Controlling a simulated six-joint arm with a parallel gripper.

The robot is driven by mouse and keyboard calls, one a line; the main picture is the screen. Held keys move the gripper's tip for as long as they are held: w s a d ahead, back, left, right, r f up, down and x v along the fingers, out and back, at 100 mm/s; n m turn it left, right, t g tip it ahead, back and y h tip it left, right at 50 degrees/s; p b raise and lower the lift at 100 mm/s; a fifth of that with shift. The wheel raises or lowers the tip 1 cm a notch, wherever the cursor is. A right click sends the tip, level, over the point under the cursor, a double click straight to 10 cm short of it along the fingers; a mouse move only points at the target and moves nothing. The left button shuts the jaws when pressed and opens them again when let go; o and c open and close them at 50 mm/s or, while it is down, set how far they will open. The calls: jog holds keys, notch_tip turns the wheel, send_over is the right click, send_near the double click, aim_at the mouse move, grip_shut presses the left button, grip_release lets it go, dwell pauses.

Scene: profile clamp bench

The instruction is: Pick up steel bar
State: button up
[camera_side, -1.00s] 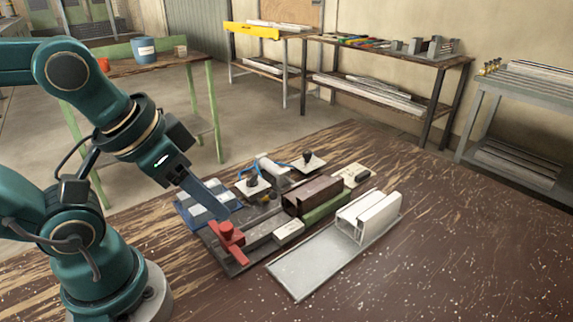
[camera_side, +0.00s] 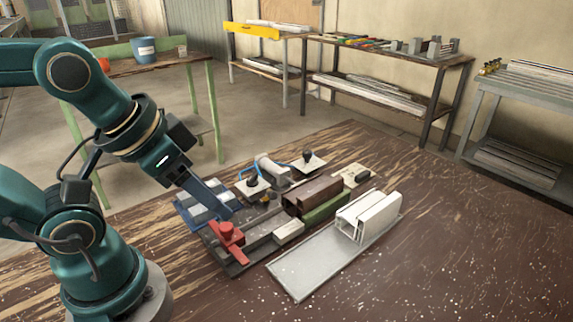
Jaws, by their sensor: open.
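My gripper (camera_side: 222,206) points down to the right from my arm, its blue fingers low over the left end of the clamp bench, just above and behind the red clamp (camera_side: 228,240). The side view does not show the gap between the fingers clearly, and nothing is seen held in them. A long grey bar (camera_side: 262,232), which may be the steel bar, lies in the fixture right of the red clamp. A blue mat (camera_side: 186,203) with pale blocks lies partly behind my fingers.
A brown profile (camera_side: 316,193) and a green strip (camera_side: 327,207) lie right of the fixture. White profiles (camera_side: 370,214) stand on a grey plate (camera_side: 300,272). Handled pads (camera_side: 254,185) stand behind. The front right of the table is clear.

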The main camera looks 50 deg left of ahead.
jog(key=shift+o, duration=0.7)
jog(key=w+a+m+g+y, duration=0.1)
jog(key=w+a+m+g, duration=0.15)
jog(key=w+a, duration=0.4)
jog(key=a+f+g, duration=0.1)
jog(key=a+f, duration=0.2)
jog(key=a+f+n+g, duration=0.1)
jog(key=a+f, duration=0.2)
jog(key=a+f+n+g+h, duration=0.1)
jog(key=a+f, duration=0.2)
jog(key=shift+s+a+f+n, duration=0.15)
jog(key=shift+f+n, duration=0.1)
jog(key=shift+f, duration=2.6)
